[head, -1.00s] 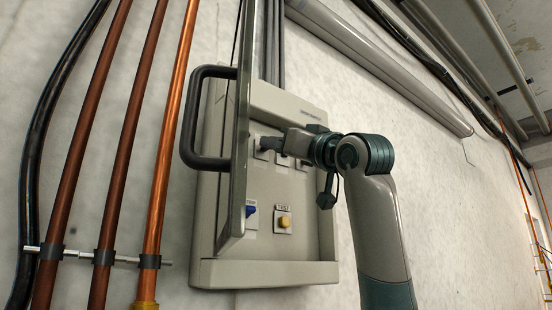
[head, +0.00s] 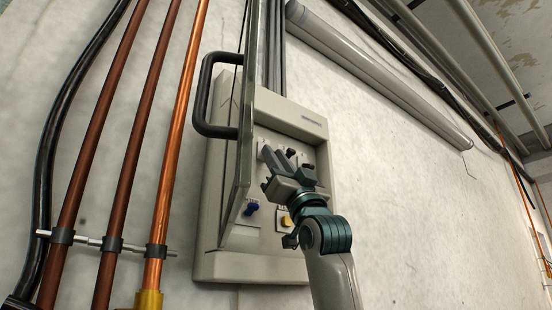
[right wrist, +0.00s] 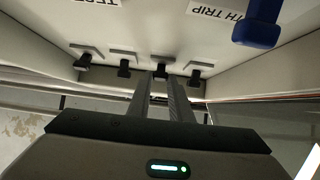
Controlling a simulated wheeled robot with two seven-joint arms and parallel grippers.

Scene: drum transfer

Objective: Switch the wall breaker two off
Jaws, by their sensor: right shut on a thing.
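The wall breaker box (head: 315,130) stands in the middle of the head view with its door swung open. In the right wrist view, seen upside down, a row of several black breaker switches shows; breaker two's switch (right wrist: 160,70) is second from the right there. My right gripper (head: 276,162) is at that row, and its two fingers (right wrist: 160,88) are closed around breaker two's switch. In the head view the gripper hides part of the row; a dark switch (head: 291,153) shows right of the fingers. My left gripper is not in view.
The open door (head: 244,130) with its black handle (head: 202,100) stands close left of my right gripper. A blue lever (head: 251,208) and a yellow button (head: 286,221) sit below the row. Copper pipes (head: 180,130) run at left.

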